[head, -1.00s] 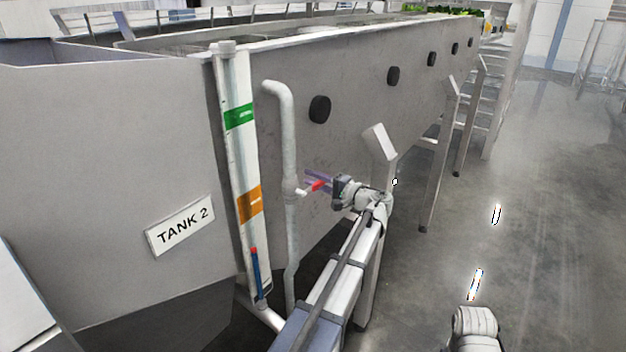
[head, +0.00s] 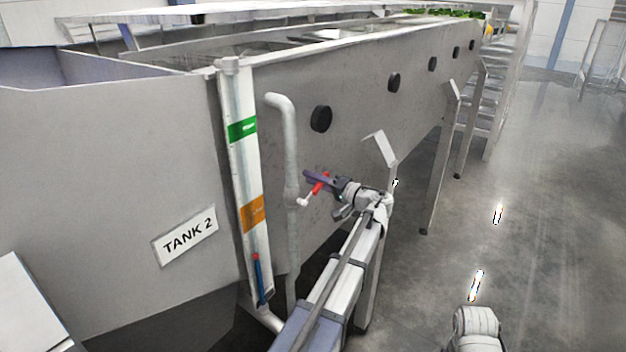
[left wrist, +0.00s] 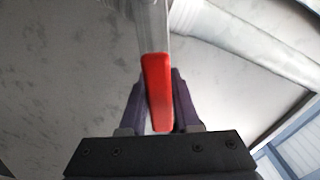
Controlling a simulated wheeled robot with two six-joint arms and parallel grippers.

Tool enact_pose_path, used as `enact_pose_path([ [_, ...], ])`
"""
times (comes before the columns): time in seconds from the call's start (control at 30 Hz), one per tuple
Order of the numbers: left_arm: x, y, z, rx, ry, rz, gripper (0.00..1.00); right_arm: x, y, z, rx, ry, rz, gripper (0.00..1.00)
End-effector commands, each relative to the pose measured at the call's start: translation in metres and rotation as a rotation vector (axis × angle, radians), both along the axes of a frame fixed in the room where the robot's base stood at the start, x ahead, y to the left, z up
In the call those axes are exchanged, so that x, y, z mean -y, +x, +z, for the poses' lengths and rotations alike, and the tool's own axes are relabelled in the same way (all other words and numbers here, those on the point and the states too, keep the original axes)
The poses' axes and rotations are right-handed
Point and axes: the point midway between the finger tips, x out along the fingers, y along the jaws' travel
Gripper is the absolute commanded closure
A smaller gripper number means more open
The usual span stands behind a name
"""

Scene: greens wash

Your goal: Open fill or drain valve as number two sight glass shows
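The number two sight glass (head: 243,185) is a tall white column at the tank corner, with a green band (head: 242,129) high up and an orange band (head: 252,214) lower down. A blue column with a red top (head: 258,278) stands low in it, below the orange band. A pale pipe (head: 291,150) beside it carries a valve with a red handle (head: 321,182). My left gripper (head: 316,180) is at that handle. In the left wrist view the red handle (left wrist: 158,88) lies between the dark purple fingers, which appear closed on it. My right gripper is out of view.
The grey tank wall (head: 350,120) has several black round plugs and runs off to the far right. A "TANK 2" sign (head: 186,236) is on its left face. A metal leg with a slanted top (head: 381,150) stands beside my left arm. The floor at right (head: 530,230) is open.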

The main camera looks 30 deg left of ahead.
Motion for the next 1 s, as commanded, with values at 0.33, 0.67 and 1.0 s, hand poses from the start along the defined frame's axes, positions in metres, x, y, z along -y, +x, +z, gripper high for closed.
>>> enact_pose_path([
  [0.33,0.000,0.000,0.000,-0.001,0.000,0.000,0.43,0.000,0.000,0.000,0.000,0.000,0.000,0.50],
  [0.67,0.023,-0.001,0.000,-0.002,0.000,-0.004,0.43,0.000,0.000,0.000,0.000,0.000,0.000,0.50],
  [1.0,0.071,-0.005,0.000,-0.001,0.000,-0.002,0.43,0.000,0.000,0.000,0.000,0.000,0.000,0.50],
])
